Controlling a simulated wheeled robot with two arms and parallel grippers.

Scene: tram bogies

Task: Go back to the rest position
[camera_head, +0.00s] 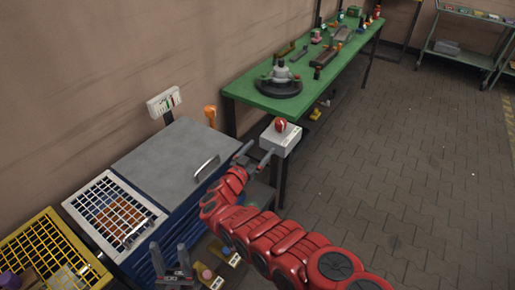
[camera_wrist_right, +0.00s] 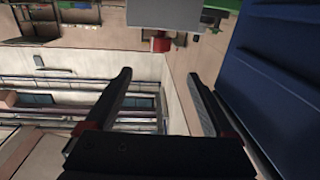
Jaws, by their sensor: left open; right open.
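My right gripper (camera_head: 258,151) is at the end of the red arm, beside the blue cabinet and just in front of a pale box with a red knob. It is open, and in the right wrist view its two dark fingers (camera_wrist_right: 162,88) stand apart with nothing between them. My left gripper (camera_head: 169,249) is at the bottom of the head view, in front of the cabinet's lower part. Its two fingers point up, apart and empty. Most of my left arm is out of view.
The blue cabinet (camera_head: 168,234) with a grey lid (camera_head: 165,155) stands close to both grippers. The pale box (camera_head: 284,143) is near the green workbench (camera_head: 246,87). White (camera_head: 75,201) and yellow (camera_head: 98,269) grid-topped crates are at left. The paved floor (camera_head: 420,170) at right is clear.

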